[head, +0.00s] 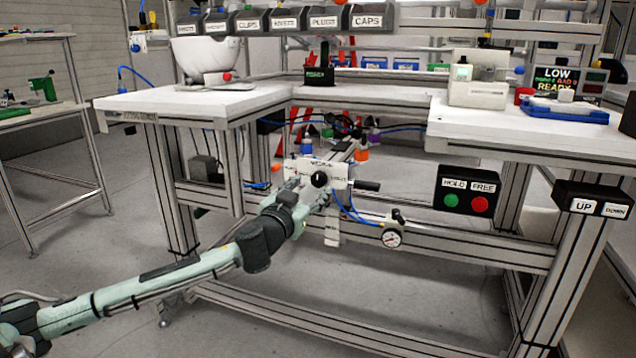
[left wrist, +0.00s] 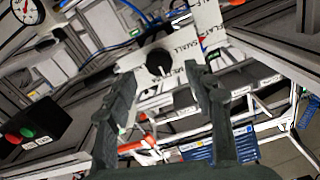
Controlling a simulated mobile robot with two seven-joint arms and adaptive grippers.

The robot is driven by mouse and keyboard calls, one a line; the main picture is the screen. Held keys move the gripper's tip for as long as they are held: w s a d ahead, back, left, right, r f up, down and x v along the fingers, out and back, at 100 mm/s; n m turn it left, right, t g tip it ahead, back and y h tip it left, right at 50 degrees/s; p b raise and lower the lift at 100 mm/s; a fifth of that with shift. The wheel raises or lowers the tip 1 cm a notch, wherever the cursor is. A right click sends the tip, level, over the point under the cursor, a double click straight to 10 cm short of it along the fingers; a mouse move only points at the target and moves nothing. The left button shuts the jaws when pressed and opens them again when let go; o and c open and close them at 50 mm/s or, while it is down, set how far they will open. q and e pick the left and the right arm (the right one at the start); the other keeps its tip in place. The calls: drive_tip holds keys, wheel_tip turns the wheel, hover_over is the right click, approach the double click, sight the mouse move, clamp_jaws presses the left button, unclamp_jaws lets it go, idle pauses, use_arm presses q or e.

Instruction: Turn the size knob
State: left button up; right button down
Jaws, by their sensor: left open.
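The size knob (head: 319,180) is a round black knob on a white labelled plate (head: 338,172) under the bench's middle. In the left wrist view the knob (left wrist: 158,62) lies ahead, in the gap between my fingertips, with lettering such as "SMALL" beside it on the plate (left wrist: 186,46). My left gripper (head: 302,192) is open and empty, just in front of the plate. In the left wrist view its two dark fingers (left wrist: 160,80) stand wide apart on either side of the knob. I cannot tell whether they touch it. My right gripper is not in view.
A black handle (head: 366,186) sticks out right of the plate. A pressure gauge (head: 391,238) and blue hose hang lower right. A HOLD/FREE button box (head: 467,192) is further right. White worktops (head: 190,103) stand above on both sides. Floor in front is clear.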

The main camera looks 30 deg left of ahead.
sight(318, 180)
use_arm(q)
drive_tip(key=shift+x, duration=2.25)
drive_tip(key=shift+d, duration=0.1)
drive_tip(key=c, duration=1.2)
